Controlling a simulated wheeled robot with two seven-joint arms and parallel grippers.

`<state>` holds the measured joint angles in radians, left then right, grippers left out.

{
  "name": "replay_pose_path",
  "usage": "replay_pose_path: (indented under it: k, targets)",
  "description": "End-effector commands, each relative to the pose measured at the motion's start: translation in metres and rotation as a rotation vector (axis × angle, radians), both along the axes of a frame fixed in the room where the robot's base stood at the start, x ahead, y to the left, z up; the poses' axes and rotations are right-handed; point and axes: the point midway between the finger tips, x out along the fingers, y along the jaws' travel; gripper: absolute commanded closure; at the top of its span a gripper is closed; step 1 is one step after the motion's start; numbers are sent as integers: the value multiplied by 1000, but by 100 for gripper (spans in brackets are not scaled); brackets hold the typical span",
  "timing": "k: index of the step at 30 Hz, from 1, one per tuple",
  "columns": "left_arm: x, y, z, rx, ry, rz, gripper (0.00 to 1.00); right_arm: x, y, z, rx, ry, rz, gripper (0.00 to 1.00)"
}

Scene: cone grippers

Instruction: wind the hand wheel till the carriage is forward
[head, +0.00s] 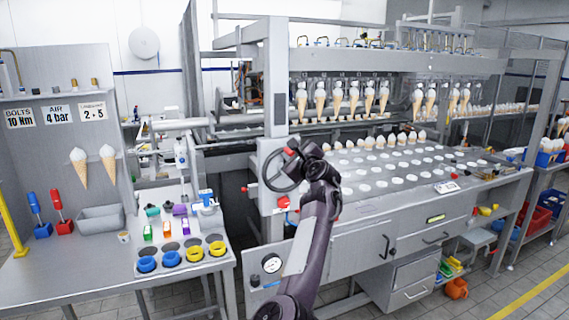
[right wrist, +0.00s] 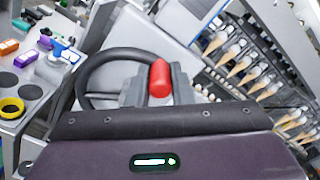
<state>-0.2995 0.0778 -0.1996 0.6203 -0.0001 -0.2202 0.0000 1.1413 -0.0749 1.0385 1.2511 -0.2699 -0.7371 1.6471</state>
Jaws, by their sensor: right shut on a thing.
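The hand wheel (head: 262,180) is a dark ring on the grey post at the left end of the machine. In the right wrist view the wheel (right wrist: 82,78) shows a red handle (right wrist: 160,78) on its rim. My right gripper (head: 297,152) is at the wheel's upper right, shut on the red handle. The fingertips are largely hidden behind the gripper body. The carriage appears to be the overhead beam (head: 400,62) with a row of cones (head: 353,98) hanging in grippers behind the tray plate. My left gripper is out of view.
A plate of white round spots (head: 380,172) lies below the cones. A red button (head: 284,202) sits under the wheel. A side table with coloured cups (head: 171,258) stands to the left. Drawers (head: 410,285) are to the right of my arm.

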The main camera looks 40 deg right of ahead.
Motion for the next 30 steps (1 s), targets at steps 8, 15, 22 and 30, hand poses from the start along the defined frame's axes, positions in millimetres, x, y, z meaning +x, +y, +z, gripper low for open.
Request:
replay_pose_path:
  k: [8, 15, 22, 30]
  targets:
    - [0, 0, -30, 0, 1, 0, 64, -6, -18, -1, 210, -64, -9, 100]
    - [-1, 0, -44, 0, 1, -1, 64, -8, -26, -3, 324, -89, -9, 100]
    - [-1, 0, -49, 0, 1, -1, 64, -9, -30, -4, 374, -98, -10, 100]
    - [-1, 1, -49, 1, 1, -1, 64, -9, -31, -4, 384, -100, -11, 100]
